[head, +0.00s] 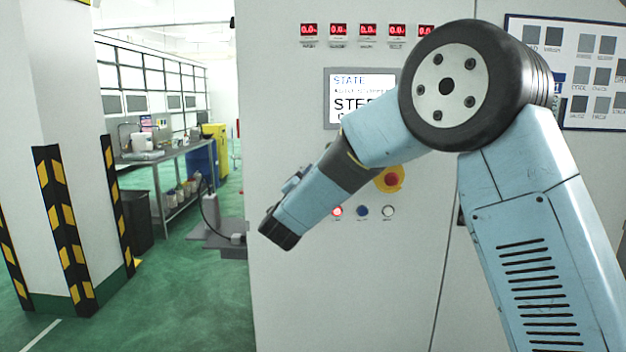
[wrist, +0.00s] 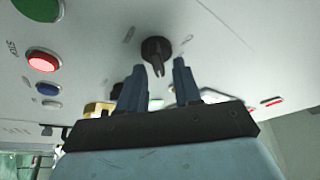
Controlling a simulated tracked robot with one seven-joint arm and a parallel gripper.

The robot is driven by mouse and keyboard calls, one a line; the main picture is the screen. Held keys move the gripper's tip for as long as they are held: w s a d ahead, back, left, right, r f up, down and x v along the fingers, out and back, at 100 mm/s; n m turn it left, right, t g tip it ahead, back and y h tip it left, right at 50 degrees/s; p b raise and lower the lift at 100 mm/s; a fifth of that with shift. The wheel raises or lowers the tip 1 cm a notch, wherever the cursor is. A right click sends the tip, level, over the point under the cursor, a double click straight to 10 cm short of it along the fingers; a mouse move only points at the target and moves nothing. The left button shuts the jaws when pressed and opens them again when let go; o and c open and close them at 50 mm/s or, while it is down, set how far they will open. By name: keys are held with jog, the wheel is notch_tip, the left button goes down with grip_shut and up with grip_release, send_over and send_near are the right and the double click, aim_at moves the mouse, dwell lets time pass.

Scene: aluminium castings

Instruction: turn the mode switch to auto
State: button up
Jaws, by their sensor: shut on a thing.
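The mode switch is a black rotary knob (wrist: 156,48) on the pale cabinet face, at upper middle in the wrist view. Its narrow grip points down the picture, between the fingertips of my gripper (wrist: 158,66). My gripper is shut on this knob, with one dark blue finger on each side; the exact contact is hard to see. Small marks lie on the panel around the knob, but I cannot read which one it points to. In the head view my arm reaches to the cabinet and hides the knob and the fingers.
Near my arm are a red emergency stop on yellow (head: 392,179) and red, blue and white buttons (head: 362,211). A striped pillar (head: 60,215) and open green floor lie left.

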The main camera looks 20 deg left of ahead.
jog(key=shift+d+f, duration=0.15)
jog(key=o, duration=0.6)
jog(key=shift+o, duration=0.2)
jog(key=v, duration=1.3)
jog(key=shift+s, duration=0.3)
